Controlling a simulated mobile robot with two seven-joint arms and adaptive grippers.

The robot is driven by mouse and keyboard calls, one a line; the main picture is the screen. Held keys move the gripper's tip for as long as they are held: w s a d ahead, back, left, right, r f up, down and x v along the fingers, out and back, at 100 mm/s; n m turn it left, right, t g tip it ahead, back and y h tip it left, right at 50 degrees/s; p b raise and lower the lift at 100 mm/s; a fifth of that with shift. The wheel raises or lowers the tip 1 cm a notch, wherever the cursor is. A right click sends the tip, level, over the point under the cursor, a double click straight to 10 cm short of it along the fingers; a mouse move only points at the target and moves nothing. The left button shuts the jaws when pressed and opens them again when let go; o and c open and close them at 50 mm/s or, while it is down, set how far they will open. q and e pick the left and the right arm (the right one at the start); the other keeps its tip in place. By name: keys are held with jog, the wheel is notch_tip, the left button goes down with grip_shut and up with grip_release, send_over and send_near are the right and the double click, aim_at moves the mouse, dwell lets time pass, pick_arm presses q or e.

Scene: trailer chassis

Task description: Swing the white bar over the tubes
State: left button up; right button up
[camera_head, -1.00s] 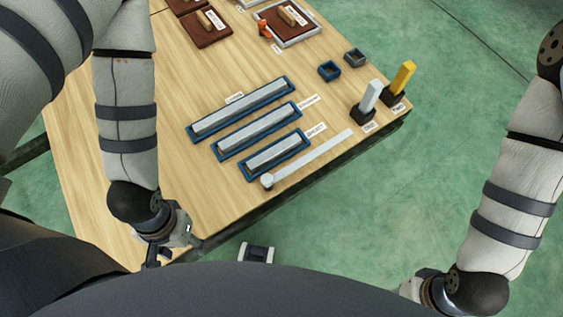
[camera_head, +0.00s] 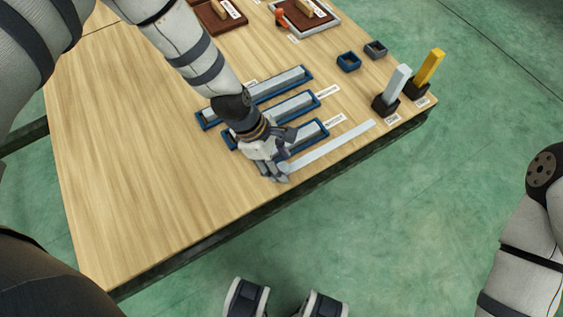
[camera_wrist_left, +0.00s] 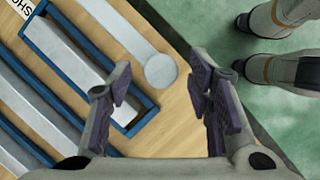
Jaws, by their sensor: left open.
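The white bar (camera_head: 335,143) lies flat along the table's front edge, beside the tubes. The left wrist view shows its round disc end (camera_wrist_left: 160,72), with the bar (camera_wrist_left: 112,28) running to the upper left. Grey tubes lie in blue trays: a long one (camera_head: 280,83), a middle one (camera_head: 291,107) and a short one (camera_head: 309,132). The short tube (camera_wrist_left: 65,50) is nearest the bar in the left wrist view. My left gripper (camera_head: 282,172) is open over the bar's disc end, which shows between its fingers (camera_wrist_left: 162,88). It hides parts of the trays. My right gripper is out of view.
A grey block (camera_head: 397,82) and a yellow block (camera_head: 431,66) stand upright in dark holders beyond the bar's far end. Two small blue boxes (camera_head: 348,62) (camera_head: 375,49) are behind them. Brown trays (camera_head: 218,14) lie at the back. The left table area is bare.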

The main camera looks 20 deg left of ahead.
pick_arm(q)
jog(key=shift+d+f, duration=0.2)
jog(key=shift+f, duration=0.1)
jog(key=shift+c, duration=0.3)
grip_shut()
